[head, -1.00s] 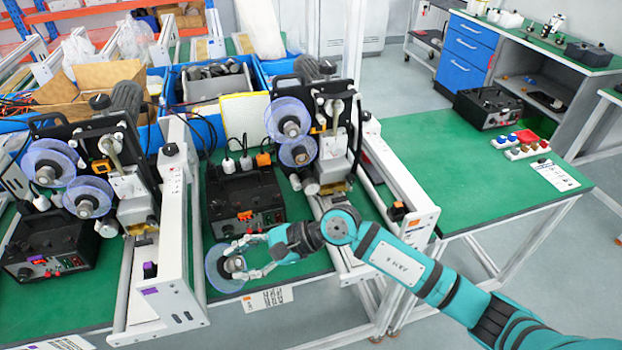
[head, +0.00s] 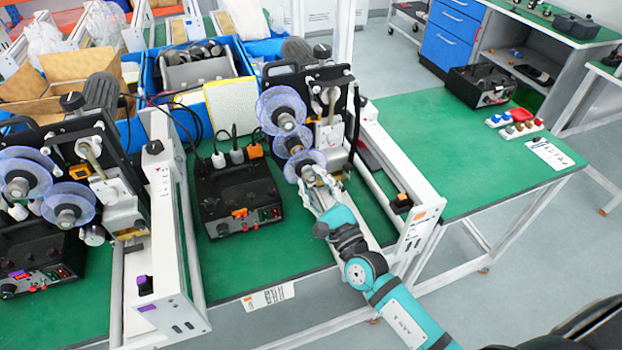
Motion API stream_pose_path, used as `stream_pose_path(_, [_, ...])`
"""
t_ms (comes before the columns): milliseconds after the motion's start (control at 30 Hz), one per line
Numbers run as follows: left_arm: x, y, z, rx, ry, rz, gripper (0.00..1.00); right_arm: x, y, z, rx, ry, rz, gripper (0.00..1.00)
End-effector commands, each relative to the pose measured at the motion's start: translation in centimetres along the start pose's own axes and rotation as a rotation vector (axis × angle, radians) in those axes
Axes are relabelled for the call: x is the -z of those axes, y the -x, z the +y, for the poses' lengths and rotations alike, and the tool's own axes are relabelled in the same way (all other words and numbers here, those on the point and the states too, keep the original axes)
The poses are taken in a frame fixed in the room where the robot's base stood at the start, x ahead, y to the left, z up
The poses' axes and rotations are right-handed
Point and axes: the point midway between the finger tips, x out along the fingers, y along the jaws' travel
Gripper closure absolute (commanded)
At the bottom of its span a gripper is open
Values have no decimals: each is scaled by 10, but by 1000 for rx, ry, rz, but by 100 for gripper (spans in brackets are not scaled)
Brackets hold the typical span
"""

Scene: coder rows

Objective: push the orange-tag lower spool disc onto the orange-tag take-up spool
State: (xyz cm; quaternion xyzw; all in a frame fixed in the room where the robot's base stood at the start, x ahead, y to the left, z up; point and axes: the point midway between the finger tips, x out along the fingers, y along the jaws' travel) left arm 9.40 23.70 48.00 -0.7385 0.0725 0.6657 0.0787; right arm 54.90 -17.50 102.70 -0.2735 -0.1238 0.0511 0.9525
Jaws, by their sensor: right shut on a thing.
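The orange-tag machine (head: 330,95) stands at the middle of the bench, with an orange tag (head: 419,215) on its white side rail. Two clear blue-rimmed discs, the upper one (head: 281,108) and the one below it (head: 293,142), sit on its front. The orange-tag lower spool disc (head: 297,166) is just below them at the machine's front, its face partly covered by my right gripper (head: 312,181). That gripper is shut on the disc. The take-up spool behind the disc is hidden, and I cannot tell whether the disc touches it. My left gripper is not in view.
A black control box (head: 238,195) with cables stands left of the machine. A second machine with two discs, such as this one (head: 68,204), is at the left beside a white rail (head: 168,240). The green bench front and right are mostly clear.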

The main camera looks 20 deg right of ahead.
Motion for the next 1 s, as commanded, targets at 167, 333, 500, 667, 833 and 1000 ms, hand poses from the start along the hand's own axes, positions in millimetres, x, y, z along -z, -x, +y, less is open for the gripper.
stream_pose_path(167, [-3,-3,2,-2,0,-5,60,3,-12,-1,5,0,-2,100])
stream_pose_path(333, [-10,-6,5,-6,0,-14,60,7,-27,0,4,0,-2,100])
stream_pose_path(500, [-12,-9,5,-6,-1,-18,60,10,-39,-1,4,0,-2,100])
stream_pose_path(667, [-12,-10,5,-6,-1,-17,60,12,-45,0,2,0,-1,100])
stream_pose_path(833, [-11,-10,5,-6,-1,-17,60,12,-48,0,1,0,-1,100])
stream_pose_path(1000, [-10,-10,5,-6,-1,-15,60,12,-47,0,1,0,-1,100])
